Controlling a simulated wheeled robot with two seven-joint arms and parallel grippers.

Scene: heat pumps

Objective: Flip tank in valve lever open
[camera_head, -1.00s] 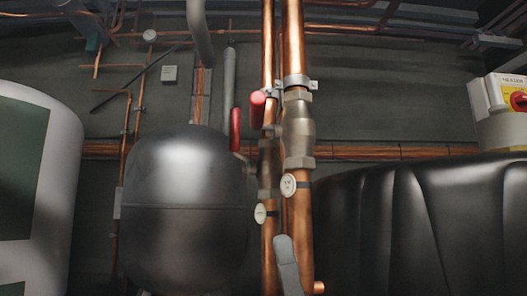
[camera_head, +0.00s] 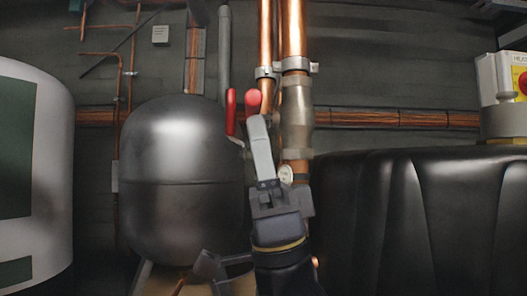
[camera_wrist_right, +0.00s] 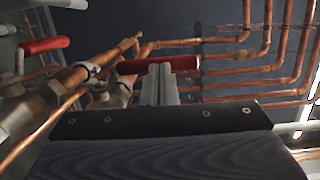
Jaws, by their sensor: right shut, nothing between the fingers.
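Two red valve levers show in the head view. One lever (camera_head: 231,111) hangs upright beside the tank. The other lever (camera_head: 253,99) is seen nearly end-on in front of the copper pipe. My right gripper (camera_head: 257,122) is shut and empty, its fingertips just below the second lever in the picture. In the right wrist view the closed fingers (camera_wrist_right: 163,72) overlap the middle of a red lever (camera_wrist_right: 150,65); I cannot tell whether they touch. Another red lever (camera_wrist_right: 44,45) is at the upper left there. The valve body behind my gripper is partly hidden. My left gripper is not in view.
A dark round tank (camera_head: 182,180) stands left of the pipes. A black covered bulk (camera_head: 410,210) fills the right. A white cylinder (camera_head: 45,180) is at the left.

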